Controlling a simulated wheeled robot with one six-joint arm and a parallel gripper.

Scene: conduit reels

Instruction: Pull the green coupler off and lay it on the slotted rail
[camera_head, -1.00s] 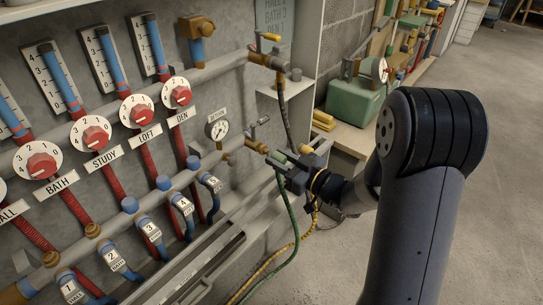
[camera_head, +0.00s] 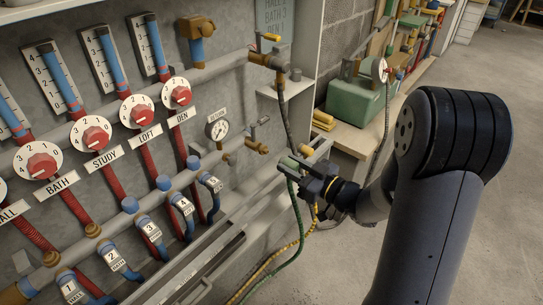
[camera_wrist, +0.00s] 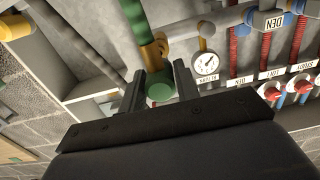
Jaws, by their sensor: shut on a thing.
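The green coupler (camera_head: 288,163) is held between the fingers of my gripper (camera_head: 301,163), with a green hose (camera_head: 299,220) hanging from it. In the head view a gap shows between the coupler and the brass outlet (camera_head: 257,146) to its left. In the wrist view the coupler (camera_wrist: 160,91) lies between the two dark fingers, with the brass outlet (camera_wrist: 155,52) behind it. A long grey rail (camera_head: 218,246) with dark openings runs along the lower wall, left of and below my gripper; it appears to be the slotted rail.
A gauge (camera_head: 217,129), red dials (camera_head: 178,96) and blue-capped pipes (camera_head: 181,204) fill the wall at left. A yellow hose (camera_head: 262,268) trails beside the green one. A green box (camera_head: 354,103) stands on the bench behind. The floor at right is clear.

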